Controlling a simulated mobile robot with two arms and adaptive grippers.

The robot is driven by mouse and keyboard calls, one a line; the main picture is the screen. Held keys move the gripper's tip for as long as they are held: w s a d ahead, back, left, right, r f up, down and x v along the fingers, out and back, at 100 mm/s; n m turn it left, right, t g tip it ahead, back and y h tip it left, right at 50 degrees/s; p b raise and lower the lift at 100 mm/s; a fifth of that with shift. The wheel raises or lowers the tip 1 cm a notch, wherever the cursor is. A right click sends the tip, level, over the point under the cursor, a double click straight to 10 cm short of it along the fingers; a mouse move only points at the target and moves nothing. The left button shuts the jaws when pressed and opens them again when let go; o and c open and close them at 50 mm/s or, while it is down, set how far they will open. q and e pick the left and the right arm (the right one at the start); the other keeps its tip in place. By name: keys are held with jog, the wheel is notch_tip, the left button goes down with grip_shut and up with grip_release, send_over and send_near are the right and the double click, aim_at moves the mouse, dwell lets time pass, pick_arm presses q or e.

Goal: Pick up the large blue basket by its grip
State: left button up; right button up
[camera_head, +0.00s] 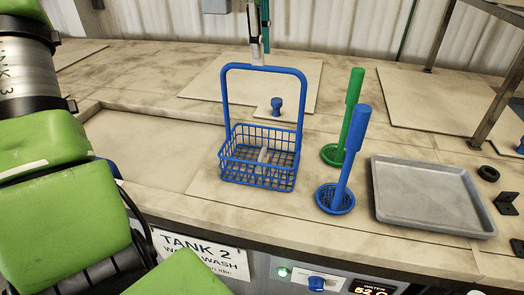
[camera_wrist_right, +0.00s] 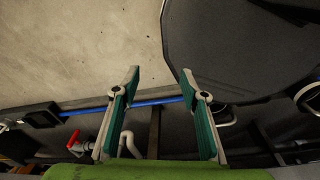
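The large blue basket (camera_head: 257,180) stands upright on the bench in the head view. Its wire body has a tall arched handle, and the grip (camera_head: 275,69) is the bar across the top. My left gripper (camera_head: 259,58) comes down from the top edge, its tips close above the left part of the grip. Its fingers show nearly edge-on, set apart with a teal pad visible, so it looks open. I cannot tell whether it touches the bar. My right gripper (camera_wrist_right: 160,73) is open and empty in the right wrist view, away from the basket.
A green strainer (camera_head: 353,105) and a blue strainer (camera_head: 350,150) stand right of the basket, beside a grey tray (camera_head: 430,195). A lid with a blue knob (camera_head: 277,103) lies behind. A red valve (camera_wrist_right: 75,143) and pipes show below my right gripper.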

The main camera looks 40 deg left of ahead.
aim_at(263, 68)
pick_arm(q)
jog(key=shift+w+d+f+p, duration=0.1)
jog(key=shift+f+p, duration=0.45)
jog(key=shift+f, duration=0.05)
jog(key=shift+w+d+f+p, duration=0.1)
jog(key=shift+f+p, duration=0.45)
jog(key=shift+f, duration=0.05)
jog(key=shift+w+a+f, duration=0.1)
jog(key=shift+a+f, duration=0.05)
jog(key=shift+f, duration=0.4)
jog(key=shift+w+a+f, duration=0.1)
jog(key=shift+f, duration=0.45)
jog(key=shift+w+a+f, duration=0.1)
jog(key=shift+a+f, duration=0.05)
jog(key=shift+f, duration=0.15)
jog(key=shift+r, duration=0.1)
grip_shut()
pick_arm(e)
jog(key=r, duration=0.2)
jog(key=shift+a+r, duration=0.3)
jog(key=shift+a, duration=0.05)
